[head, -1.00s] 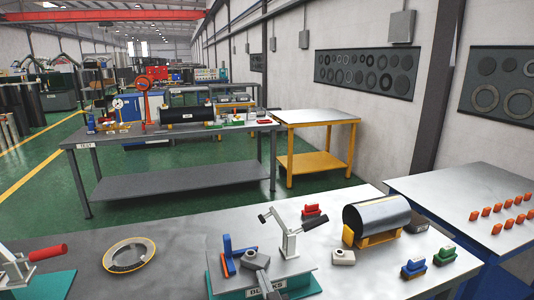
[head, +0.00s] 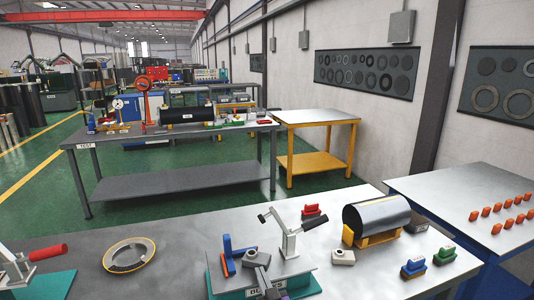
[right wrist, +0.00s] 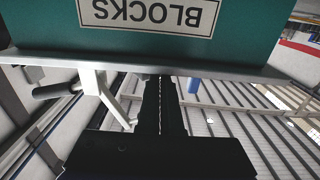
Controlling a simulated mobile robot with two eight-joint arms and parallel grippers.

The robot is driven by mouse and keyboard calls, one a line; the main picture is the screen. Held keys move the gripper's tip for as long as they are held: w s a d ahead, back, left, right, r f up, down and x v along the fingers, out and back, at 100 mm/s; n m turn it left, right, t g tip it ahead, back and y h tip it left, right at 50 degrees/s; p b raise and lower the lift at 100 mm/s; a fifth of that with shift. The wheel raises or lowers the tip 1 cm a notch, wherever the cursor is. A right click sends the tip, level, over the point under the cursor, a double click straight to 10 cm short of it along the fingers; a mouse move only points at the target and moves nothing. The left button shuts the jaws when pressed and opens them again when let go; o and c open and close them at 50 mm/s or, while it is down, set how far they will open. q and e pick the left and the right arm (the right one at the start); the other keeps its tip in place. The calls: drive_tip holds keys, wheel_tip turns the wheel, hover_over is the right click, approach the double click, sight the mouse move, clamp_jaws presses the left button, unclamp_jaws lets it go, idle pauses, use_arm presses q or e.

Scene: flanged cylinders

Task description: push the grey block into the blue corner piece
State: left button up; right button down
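The blue corner piece (head: 228,256) stands upright on the grey plate of the teal fixture labelled BLOCKS, left of the toggle clamp. The grey block (head: 251,256) lies on the plate just right of it; I cannot tell whether they touch. My right gripper (head: 262,272) is at the front of the block, over the plate's front edge, and covers part of the label. In the right wrist view its dark fingers (right wrist: 160,105) are together, with only a thin line between them and nothing held. The fixture's teal front (right wrist: 50,25) fills the top of that view. My left gripper is out of view.
The toggle clamp (head: 291,232) with a black handle stands right of the block. A small light nut-like part (head: 342,257) and a dark cylinder on a yellow cradle (head: 372,240) lie further right. A round dish (head: 130,254) lies left, with clear bench between.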

drive_tip(key=shift+x, duration=1.5)
idle(1.1)
drive_tip(key=shift+s, duration=0.15)
drive_tip(key=shift+s+d+f, duration=0.1)
drive_tip(key=shift+s, duration=0.35)
drive_tip(key=b+v, duration=0.1)
drive_tip(key=v, duration=0.3)
drive_tip(key=shift+w, duration=0.1)
